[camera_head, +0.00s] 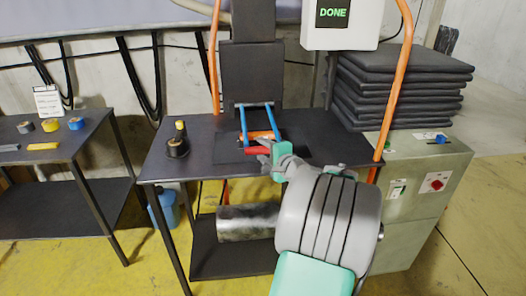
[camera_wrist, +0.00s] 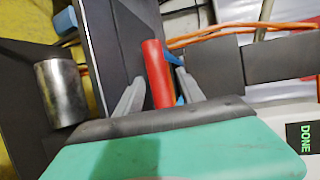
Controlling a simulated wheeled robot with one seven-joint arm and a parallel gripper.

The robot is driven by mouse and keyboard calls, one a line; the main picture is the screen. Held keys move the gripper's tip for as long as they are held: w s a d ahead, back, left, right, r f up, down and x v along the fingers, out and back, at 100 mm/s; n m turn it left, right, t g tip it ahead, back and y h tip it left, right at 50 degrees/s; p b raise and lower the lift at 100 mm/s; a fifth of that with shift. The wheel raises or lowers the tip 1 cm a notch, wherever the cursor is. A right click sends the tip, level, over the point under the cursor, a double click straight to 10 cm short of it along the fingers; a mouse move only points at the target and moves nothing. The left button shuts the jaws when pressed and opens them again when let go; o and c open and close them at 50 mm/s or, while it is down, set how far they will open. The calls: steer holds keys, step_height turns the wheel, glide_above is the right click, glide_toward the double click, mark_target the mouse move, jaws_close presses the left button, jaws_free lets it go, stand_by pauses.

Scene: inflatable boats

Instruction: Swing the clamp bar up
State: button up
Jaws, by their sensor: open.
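The clamp bar has two blue side arms (camera_head: 244,128) that run forward from a dark upright panel, with a red grip (camera_head: 256,151) at the front end. It lies low over the black table. My gripper (camera_head: 266,148) is at the right part of the red grip and hides some of it. In the wrist view, the open fingers of my gripper (camera_wrist: 160,80) stand on either side of the red grip (camera_wrist: 152,65). I cannot tell whether either finger touches it. Part of a blue arm (camera_wrist: 171,60) shows behind the right finger.
A black table (camera_head: 205,140) carries the clamp, with a dark roll (camera_head: 177,147) at its left. An orange hose (camera_head: 397,85) hangs at the right. Stacked dark sheets (camera_head: 400,85) lie on a cabinet (camera_head: 425,175). A screen (camera_head: 333,12) reads DONE. A metal cylinder (camera_head: 247,222) is below.

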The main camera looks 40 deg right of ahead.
steer(key=shift+c, duration=0.6)
jaws_close()
stand_by(0.8)
